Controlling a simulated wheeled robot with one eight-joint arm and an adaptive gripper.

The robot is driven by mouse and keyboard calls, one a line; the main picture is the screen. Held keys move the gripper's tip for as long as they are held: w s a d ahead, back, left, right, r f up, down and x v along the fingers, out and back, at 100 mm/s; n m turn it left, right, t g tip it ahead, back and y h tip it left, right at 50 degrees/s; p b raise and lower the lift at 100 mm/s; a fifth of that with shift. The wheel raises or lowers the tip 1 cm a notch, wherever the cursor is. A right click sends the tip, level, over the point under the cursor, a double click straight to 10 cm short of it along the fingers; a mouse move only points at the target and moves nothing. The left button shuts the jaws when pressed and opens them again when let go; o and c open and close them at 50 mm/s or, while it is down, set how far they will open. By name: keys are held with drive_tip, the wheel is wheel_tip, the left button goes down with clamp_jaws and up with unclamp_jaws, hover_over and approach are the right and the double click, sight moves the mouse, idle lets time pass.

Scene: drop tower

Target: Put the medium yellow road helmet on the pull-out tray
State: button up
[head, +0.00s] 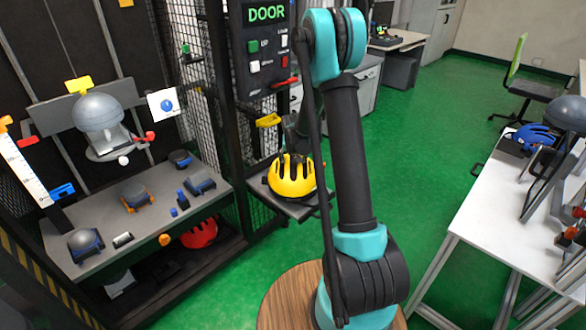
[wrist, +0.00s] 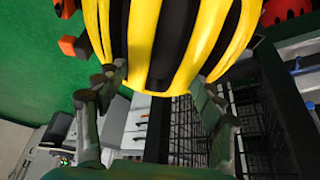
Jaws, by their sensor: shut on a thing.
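The yellow road helmet (head: 293,178) with black stripes is in the middle of the head view, right over the pull-out tray (head: 296,210) beside the drop tower. Whether it rests on the tray or hangs just above it, I cannot tell. My gripper (head: 297,135) is above and behind the helmet, partly hidden by my own arm. In the wrist view the helmet (wrist: 168,40) fills the upper middle, and my gripper (wrist: 155,85) has a finger at each side of its lower edge, shut on it.
The drop tower base (head: 150,222) at left carries several small devices. A red helmet (head: 199,233) lies below it. A control panel marked DOOR (head: 262,50) stands behind the tray. A white table (head: 510,205) with a blue helmet (head: 533,136) is at right. Green floor between is clear.

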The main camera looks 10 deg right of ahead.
drive_tip(key=shift+f, duration=2.1)
drive_tip(key=o, duration=1.9)
drive_tip(key=d+v, duration=0.1)
drive_tip(key=v, duration=1.1)
drive_tip(key=shift+n+g+y, duration=0.4)
drive_tip(key=shift+n+g, duration=0.1)
drive_tip(key=shift+n, duration=0.4)
drive_tip(key=s+r, duration=0.1)
drive_tip(key=s, duration=1)
drive_tip(key=s+d, duration=0.1)
drive_tip(key=s, duration=1)
drive_tip(key=s+d+r, duration=0.1)
drive_tip(key=s, duration=1.1)
drive_tip(key=shift+s+r, duration=0.1)
drive_tip(key=shift+r, duration=0.2)
